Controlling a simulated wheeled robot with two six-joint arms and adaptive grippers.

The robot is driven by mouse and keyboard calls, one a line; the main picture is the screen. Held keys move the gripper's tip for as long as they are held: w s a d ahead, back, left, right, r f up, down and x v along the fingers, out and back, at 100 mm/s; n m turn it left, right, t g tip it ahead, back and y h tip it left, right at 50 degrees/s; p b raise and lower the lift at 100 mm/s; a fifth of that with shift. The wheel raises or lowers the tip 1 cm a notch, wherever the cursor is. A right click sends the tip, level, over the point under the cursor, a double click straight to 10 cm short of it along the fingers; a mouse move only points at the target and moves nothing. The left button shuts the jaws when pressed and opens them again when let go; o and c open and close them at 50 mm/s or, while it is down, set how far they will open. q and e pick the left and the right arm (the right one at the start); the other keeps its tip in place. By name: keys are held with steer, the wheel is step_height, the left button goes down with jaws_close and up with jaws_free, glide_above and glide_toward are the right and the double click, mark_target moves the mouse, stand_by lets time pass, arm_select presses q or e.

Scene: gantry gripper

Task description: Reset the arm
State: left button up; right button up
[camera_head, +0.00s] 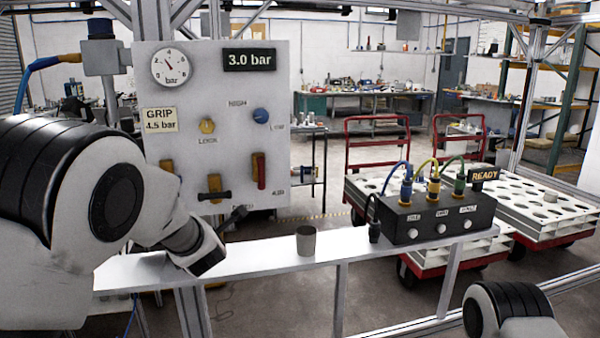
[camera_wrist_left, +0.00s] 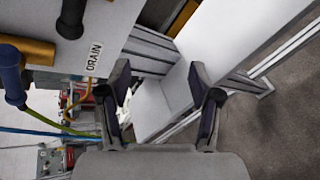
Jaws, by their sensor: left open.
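The grey control panel (camera_head: 285,95) stands upright behind my left arm. It carries a round gauge (camera_head: 170,67), a "3.0 bar" display (camera_head: 249,60), a "GRIP 4.5 bar" label (camera_head: 160,120), a yellow knob (camera_head: 207,125), a blue knob (camera_head: 261,116), a black-handled valve (camera_head: 214,196) and a red-handled valve (camera_head: 261,170). A black box (camera_head: 440,214) with a "READY" display (camera_head: 484,175) and several plugged cables sits on the shelf. My left gripper (camera_head: 238,214) is by the panel's lower edge; the wrist view shows its fingers (camera_wrist_left: 168,84) apart and empty, near the "DRAIN" label (camera_wrist_left: 93,60).
A grey cup (camera_head: 306,240) stands on the narrow metal shelf (camera_head: 262,258). My right arm shows at lower right. Red carts (camera_head: 376,122) with trays of round holes stand behind the shelf.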

arm_select(q)
steer(key=s+a+f+m+g+h+p, duration=0.15)
steer(key=s+f+m+g, duration=0.25)
steer(key=s+f, duration=0.9)
steer(key=s+a+f+m+g+p, duration=0.35)
steer(key=s+f, duration=0.65)
steer(key=f, duration=0.8)
steer(key=s+d+f+m+g+h, duration=0.1)
steer(key=s+d+m+g, duration=0.1)
steer(key=s+m, duration=0.8)
steer(key=s+d+f+m+g+h, duration=0.1)
steer(key=s+f+m+g+h, duration=0.1)
steer(key=s+m, duration=0.7)
steer(key=s+g, duration=0.1)
steer(key=s, duration=0.4)
steer(key=shift+s+d+m+p, duration=0.25)
steer(key=shift+d+m+p, duration=0.1)
steer(key=shift+d, duration=0.05)
